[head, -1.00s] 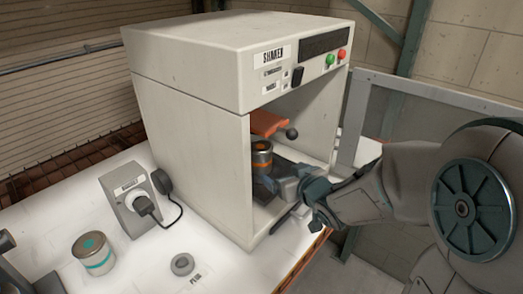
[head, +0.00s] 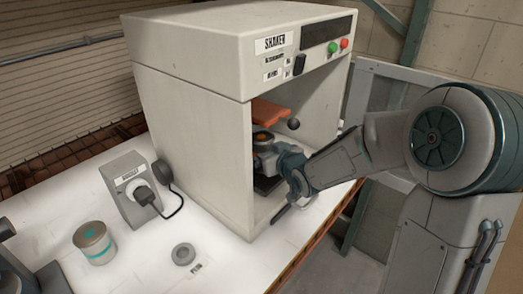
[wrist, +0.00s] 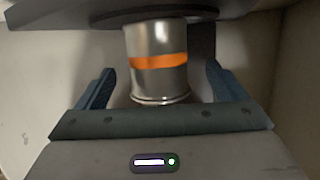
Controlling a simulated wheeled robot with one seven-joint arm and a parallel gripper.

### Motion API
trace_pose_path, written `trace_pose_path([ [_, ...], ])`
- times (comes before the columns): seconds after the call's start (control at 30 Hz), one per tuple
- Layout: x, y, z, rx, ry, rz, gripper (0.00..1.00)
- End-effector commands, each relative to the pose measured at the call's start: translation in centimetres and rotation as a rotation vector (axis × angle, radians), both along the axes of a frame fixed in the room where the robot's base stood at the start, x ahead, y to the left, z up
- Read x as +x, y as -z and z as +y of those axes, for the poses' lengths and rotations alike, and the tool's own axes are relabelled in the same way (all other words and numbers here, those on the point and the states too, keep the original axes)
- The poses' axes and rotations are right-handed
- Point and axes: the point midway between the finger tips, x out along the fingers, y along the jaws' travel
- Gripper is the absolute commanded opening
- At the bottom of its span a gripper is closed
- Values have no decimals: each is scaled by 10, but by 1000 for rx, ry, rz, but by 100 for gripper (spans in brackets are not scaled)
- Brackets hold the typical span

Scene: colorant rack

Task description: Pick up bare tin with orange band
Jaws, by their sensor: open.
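The bare tin with the orange band (wrist: 158,80) is inside the shaker cabinet, between my gripper's fingers in the wrist view. In the head view only its top (head: 263,138) shows, as my gripper hides the rest. My gripper (wrist: 158,90) is open, with a blue finger on each side of the tin and a visible gap on both sides. In the head view my gripper (head: 264,157) reaches into the cabinet opening from the right.
The shaker cabinet (head: 190,130) has side walls close around my gripper. An orange plate (head: 270,112) with a dark knob (head: 294,124) is above the tin.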

Motion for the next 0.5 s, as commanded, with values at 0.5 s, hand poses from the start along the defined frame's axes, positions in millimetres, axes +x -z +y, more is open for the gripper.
trace_pose_path([
  [0.5, 39, 11, 20, 1, -1, 1, 91],
])
